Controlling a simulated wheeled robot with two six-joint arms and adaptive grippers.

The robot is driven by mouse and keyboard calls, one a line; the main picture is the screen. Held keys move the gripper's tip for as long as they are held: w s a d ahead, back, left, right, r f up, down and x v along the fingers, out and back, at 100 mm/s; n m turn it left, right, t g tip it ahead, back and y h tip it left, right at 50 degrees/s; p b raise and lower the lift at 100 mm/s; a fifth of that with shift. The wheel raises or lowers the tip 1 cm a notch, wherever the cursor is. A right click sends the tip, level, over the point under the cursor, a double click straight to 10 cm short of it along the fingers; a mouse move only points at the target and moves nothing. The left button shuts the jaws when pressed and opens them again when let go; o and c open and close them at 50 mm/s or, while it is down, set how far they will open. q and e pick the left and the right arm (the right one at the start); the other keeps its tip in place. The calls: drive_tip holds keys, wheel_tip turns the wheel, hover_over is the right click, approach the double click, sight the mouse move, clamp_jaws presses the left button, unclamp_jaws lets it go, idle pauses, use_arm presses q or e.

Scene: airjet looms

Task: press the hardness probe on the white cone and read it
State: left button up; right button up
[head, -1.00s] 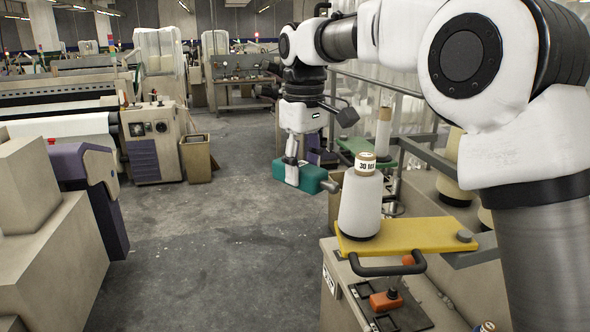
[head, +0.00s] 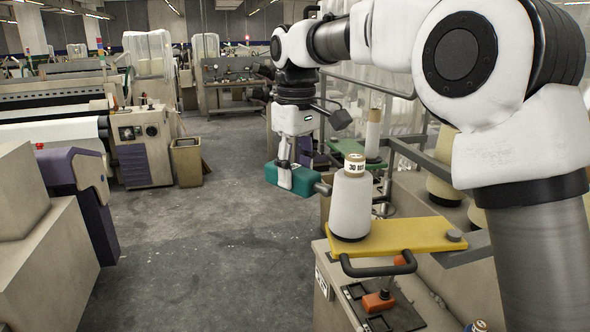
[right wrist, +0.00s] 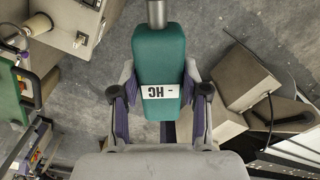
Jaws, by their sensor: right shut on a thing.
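The white cone (head: 351,205) stands upright on a yellow plate (head: 410,238), with a printed tube top reading in part "30". My right gripper (head: 284,178) is shut on the teal hardness probe (head: 297,180), to the left of the cone. My left gripper is not in view.
Another cone (head: 373,135) stands on a green plate behind. A bin (head: 187,162) and looms stand at the left. The grey floor between is clear.

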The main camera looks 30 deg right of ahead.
sight(274, 161)
drive_tip(key=shift+s+d, duration=0.2)
drive_tip(key=shift+s, duration=0.5)
idle(1.1)
drive_tip(key=shift+r, duration=0.1)
idle(0.7)
drive_tip(key=shift+w+a+r+p, duration=0.15)
drive_tip(key=shift+w+p, duration=0.35)
drive_tip(key=shift+p, duration=0.2)
drive_tip(key=shift+w+a+p, duration=0.15)
drive_tip(key=shift+w+p, duration=0.3)
drive_tip(key=shift+p, duration=0.1)
drive_tip(key=shift+w+a+p, duration=0.2)
drive_tip(key=shift+w+p, duration=0.15)
drive_tip(key=shift+w, duration=0.25)
drive_tip(key=shift+w+a+p, duration=0.2)
drive_tip(key=shift+w+p, duration=0.1)
drive_tip(key=shift+w, duration=0.25)
drive_tip(key=shift+w+a+f, duration=0.15)
drive_tip(key=shift+w+a, duration=0.1)
drive_tip(key=shift+w, duration=0.4)
drive_tip(key=shift+w+a+f, duration=0.1)
drive_tip(key=shift+w+a, duration=0.1)
drive_tip(key=shift+w, duration=0.45)
drive_tip(key=shift+s, duration=0.1)
